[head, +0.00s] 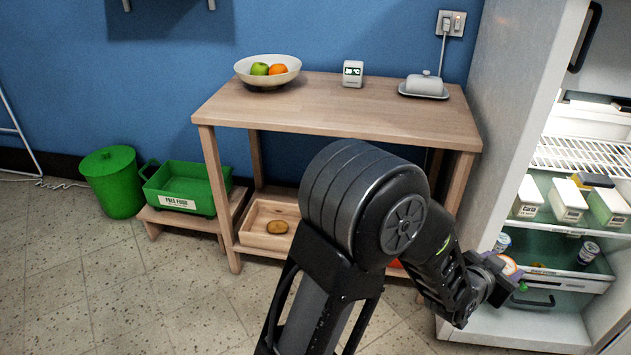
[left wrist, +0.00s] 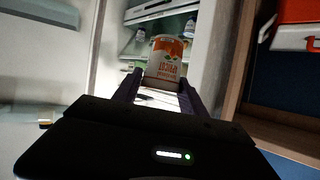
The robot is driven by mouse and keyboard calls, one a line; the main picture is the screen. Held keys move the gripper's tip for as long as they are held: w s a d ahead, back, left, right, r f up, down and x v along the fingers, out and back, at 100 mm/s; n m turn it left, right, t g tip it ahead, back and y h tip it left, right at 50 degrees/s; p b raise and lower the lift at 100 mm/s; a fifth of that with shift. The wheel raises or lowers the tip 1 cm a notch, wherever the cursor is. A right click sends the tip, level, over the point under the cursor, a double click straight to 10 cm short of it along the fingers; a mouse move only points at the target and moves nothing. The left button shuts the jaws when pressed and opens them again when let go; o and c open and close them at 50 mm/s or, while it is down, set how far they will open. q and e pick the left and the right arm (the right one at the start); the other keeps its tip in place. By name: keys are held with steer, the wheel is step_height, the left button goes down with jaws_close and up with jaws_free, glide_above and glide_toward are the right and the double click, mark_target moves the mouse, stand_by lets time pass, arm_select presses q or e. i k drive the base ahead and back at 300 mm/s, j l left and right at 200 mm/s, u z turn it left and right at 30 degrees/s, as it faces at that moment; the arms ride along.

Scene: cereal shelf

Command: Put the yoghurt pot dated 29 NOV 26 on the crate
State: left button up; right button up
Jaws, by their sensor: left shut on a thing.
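My left gripper (head: 512,283) is at the open fridge, at the right of the head view. It is shut on a yoghurt pot (left wrist: 166,58), which sits between the fingertips in the left wrist view. The pot is white with orange on it; its lettering looks inverted and I cannot read a date. In the head view only a bit of the held pot (head: 508,264) shows behind the gripper. The green crate (head: 168,203), with a "FREE FOOD" label, stands on a low wooden stool at the left. My right gripper is out of view.
Other pots (head: 588,252) stand in the fridge, near several cartons (head: 567,198). A wooden table (head: 340,112) with a fruit bowl (head: 267,72) stands between the fridge and the crate. A green bin (head: 112,184) is left of the crate. The floor in front is clear.

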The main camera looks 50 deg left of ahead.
mark_target(195, 191)
steer(key=u, duration=1.4)
steer(key=i+j, duration=0.15)
steer(key=j, duration=0.2)
steer(key=i+j, duration=0.15)
steer(key=j, duration=0.2)
steer(key=i+j, duration=0.15)
steer(key=j, duration=0.2)
steer(key=i+j, duration=0.15)
steer(key=j, duration=0.2)
